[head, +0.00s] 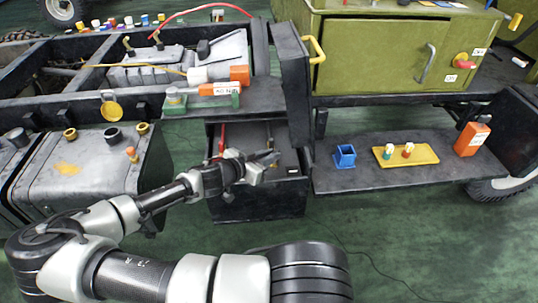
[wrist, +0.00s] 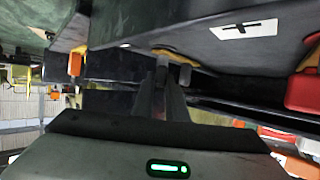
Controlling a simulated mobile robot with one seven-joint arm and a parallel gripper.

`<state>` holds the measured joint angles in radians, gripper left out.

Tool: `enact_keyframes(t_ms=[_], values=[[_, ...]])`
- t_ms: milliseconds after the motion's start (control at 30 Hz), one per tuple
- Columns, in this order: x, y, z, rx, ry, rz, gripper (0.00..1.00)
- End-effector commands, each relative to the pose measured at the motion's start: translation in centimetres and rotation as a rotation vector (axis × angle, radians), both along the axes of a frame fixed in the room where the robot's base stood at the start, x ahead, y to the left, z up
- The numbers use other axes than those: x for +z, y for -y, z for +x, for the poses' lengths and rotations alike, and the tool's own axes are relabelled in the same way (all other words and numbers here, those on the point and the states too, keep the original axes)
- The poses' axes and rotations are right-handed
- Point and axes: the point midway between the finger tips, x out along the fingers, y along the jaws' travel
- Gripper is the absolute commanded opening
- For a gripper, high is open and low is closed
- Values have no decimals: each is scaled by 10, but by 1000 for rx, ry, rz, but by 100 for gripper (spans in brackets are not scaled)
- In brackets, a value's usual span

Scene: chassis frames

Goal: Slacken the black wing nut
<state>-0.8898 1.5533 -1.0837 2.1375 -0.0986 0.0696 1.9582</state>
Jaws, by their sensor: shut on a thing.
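My gripper (head: 262,161) reaches into the black compartment (head: 288,183) under the middle shelf. In the wrist view my gripper (wrist: 173,72) has its two dark fingers close together, tips against a black panel. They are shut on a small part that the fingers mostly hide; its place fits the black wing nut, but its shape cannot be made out. A yellowish rounded piece (wrist: 178,52) shows just behind the fingertips.
The shelf above holds an orange-and-green fixture (head: 215,92). At right, a lower shelf carries a blue holder (head: 345,156), a yellow tray (head: 388,161) and an orange box (head: 471,139). A grey tank (head: 75,172) stands left of my forearm. The green floor in front is open.

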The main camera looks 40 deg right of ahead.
Motion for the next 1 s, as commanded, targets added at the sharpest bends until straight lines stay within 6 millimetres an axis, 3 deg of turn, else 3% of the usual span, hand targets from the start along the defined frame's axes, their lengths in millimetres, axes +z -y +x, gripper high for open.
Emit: enact_keyframes(t_ms=[1000], values=[[4, 13, -16, 889, 0, 2, 0]])
